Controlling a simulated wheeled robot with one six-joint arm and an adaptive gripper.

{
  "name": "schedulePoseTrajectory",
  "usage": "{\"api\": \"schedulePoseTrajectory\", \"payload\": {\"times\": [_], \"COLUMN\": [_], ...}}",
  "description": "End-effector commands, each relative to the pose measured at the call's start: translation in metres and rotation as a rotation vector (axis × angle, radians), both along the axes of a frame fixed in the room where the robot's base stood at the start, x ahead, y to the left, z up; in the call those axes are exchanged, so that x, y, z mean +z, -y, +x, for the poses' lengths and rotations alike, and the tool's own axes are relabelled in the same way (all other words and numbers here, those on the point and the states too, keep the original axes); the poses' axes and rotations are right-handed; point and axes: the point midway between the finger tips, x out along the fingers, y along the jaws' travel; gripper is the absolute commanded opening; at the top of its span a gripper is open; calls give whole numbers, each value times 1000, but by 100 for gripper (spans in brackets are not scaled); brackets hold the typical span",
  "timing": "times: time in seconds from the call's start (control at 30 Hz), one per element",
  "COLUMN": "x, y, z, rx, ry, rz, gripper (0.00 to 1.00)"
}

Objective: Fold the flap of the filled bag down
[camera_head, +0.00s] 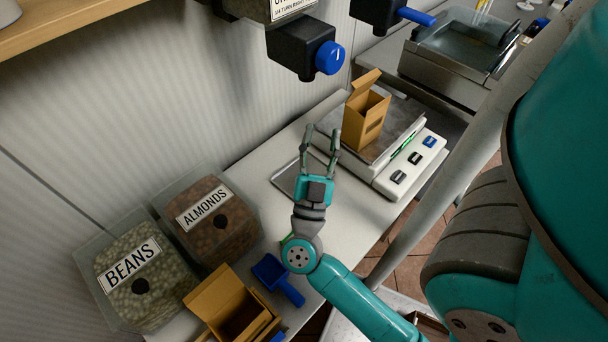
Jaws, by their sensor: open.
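A brown paper bag (363,124) stands upright on the scale (393,142), with its flap (364,82) raised at the back left of its open top. What is inside it cannot be seen from here. My gripper (321,132) is open and empty, its two fingers pointing away from me, just left of the bag and apart from it. A second brown bag or box (228,298) stands open at the bottom of the picture, near the blue scoop.
Bins labelled almonds (231,234) and beans (166,291) stand at the left. A blue scoop (276,279) lies beside them. A dispenser with a blue knob (329,58) hangs above, behind my gripper. A metal basin unit (450,62) stands at the back right.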

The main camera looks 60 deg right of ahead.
Motion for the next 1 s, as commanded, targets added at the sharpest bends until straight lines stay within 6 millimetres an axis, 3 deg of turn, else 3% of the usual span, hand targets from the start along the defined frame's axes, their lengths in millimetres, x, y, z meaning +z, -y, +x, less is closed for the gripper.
{"api": "schedulePoseTrajectory", "payload": {"times": [0.6,1.0], "x": [-22,-26], "y": [-71,-80], "z": [-2,-2], "rx": [369,422], "ry": [-164,-188], "rz": [-83,-84], "gripper": [42,42]}}
